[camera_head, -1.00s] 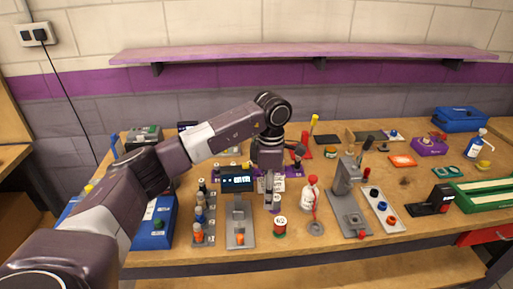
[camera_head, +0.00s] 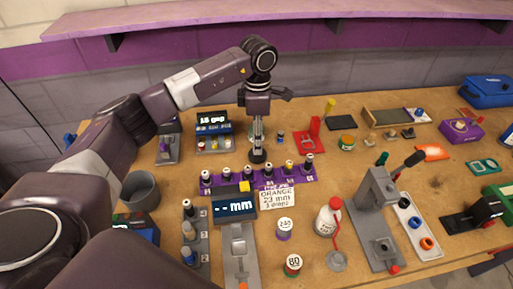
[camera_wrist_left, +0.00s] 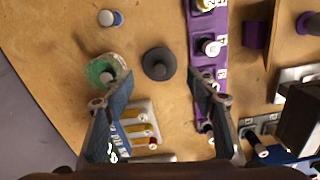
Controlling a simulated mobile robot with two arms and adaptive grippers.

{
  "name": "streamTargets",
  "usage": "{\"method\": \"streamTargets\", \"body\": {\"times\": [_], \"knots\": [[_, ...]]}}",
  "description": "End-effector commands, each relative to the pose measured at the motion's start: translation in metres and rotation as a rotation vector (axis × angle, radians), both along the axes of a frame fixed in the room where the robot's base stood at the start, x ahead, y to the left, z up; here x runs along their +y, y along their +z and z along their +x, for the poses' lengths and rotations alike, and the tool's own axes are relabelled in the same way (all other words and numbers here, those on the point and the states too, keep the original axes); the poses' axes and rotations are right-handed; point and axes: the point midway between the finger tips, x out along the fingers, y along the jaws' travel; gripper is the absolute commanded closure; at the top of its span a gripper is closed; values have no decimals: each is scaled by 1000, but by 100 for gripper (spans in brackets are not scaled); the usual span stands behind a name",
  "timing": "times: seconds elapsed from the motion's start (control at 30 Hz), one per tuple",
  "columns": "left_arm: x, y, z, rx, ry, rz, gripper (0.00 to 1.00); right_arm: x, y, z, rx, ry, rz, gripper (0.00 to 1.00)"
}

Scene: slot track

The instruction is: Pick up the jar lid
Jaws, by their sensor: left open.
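A dark grey round piece with a raised knob (camera_wrist_left: 158,63), which looks like the jar lid, lies on the wooden bench in the left wrist view. In the head view it shows as a dark disc (camera_head: 258,156) just behind the purple rack. My left gripper (camera_wrist_left: 160,84) is open and empty, its two fingers pointing toward the disc from above, with the disc between and beyond the tips. In the head view the left gripper (camera_head: 257,138) hangs over it and hides part of it. I cannot tell the exact height gap. My right gripper is not in view.
A tray of small yellow-and-white pieces (camera_wrist_left: 140,122) lies below. Bare bench surrounds the blue-and-white cap (camera_wrist_left: 110,18).

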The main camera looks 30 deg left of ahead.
Motion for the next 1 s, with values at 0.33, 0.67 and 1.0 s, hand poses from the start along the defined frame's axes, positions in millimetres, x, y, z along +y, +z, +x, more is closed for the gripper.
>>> {"method": "streamTargets", "body": {"times": [0.33, 0.67, 1.0], "knots": [[-1, -46, 1, 4, 0, 0, 48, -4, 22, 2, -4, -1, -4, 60], [-1, -60, 2, 0, -1, 0, 48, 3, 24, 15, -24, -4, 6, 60], [-1, -59, 2, 0, -1, 0, 70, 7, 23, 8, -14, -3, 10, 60]]}}
